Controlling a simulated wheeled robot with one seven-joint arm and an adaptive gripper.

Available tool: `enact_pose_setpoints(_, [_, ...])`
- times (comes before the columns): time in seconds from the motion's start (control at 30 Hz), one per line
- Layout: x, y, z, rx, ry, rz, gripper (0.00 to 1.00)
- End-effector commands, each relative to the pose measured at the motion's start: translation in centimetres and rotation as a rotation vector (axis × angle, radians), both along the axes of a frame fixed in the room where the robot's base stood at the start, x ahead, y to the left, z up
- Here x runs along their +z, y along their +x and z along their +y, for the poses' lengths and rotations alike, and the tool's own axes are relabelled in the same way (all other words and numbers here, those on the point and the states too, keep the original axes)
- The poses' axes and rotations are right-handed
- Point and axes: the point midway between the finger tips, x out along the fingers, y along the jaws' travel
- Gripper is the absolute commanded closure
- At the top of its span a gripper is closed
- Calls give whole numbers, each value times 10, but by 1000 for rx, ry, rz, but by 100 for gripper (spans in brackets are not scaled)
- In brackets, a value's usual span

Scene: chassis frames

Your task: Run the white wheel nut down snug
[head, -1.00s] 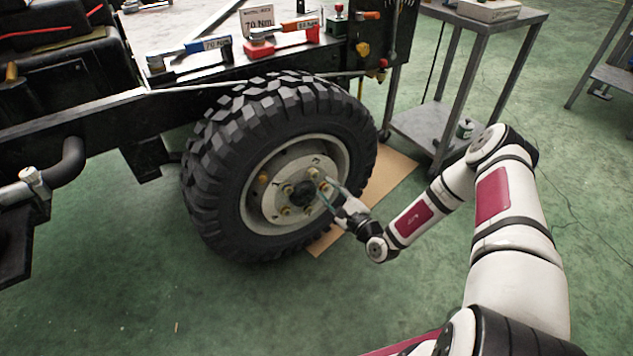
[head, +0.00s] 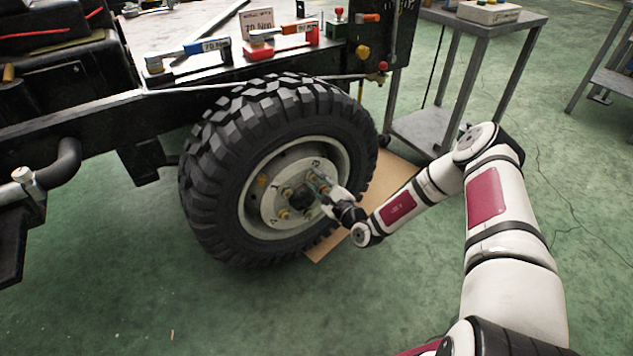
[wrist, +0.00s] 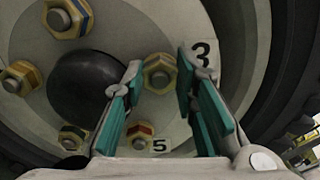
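The wheel (head: 206,178) has a pale rim (head: 250,212) and a black hub cap (wrist: 90,85) ringed by brass nuts on studs. In the wrist view one nut (wrist: 159,73) sits beside the label "3", in the gap between my fingers; I cannot make out a clear white mark on it.
A blue torque wrench (head: 190,52) and a red one (head: 280,42) lie on the chassis deck by a "70 Nm" sign (head: 256,21). A metal trolley (head: 425,128) stands right of the wheel. Cardboard (head: 392,178) lies beneath. Open green floor is in front.

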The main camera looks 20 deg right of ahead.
Motion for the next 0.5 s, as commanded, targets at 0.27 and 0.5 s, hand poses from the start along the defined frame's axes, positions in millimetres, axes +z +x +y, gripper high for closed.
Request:
enact_pose_setpoints(0.27, [2,-1,0,-2,86,29,100])
enact_pose_setpoints(0.5, [3,-1,-1,-8,329,109,100])
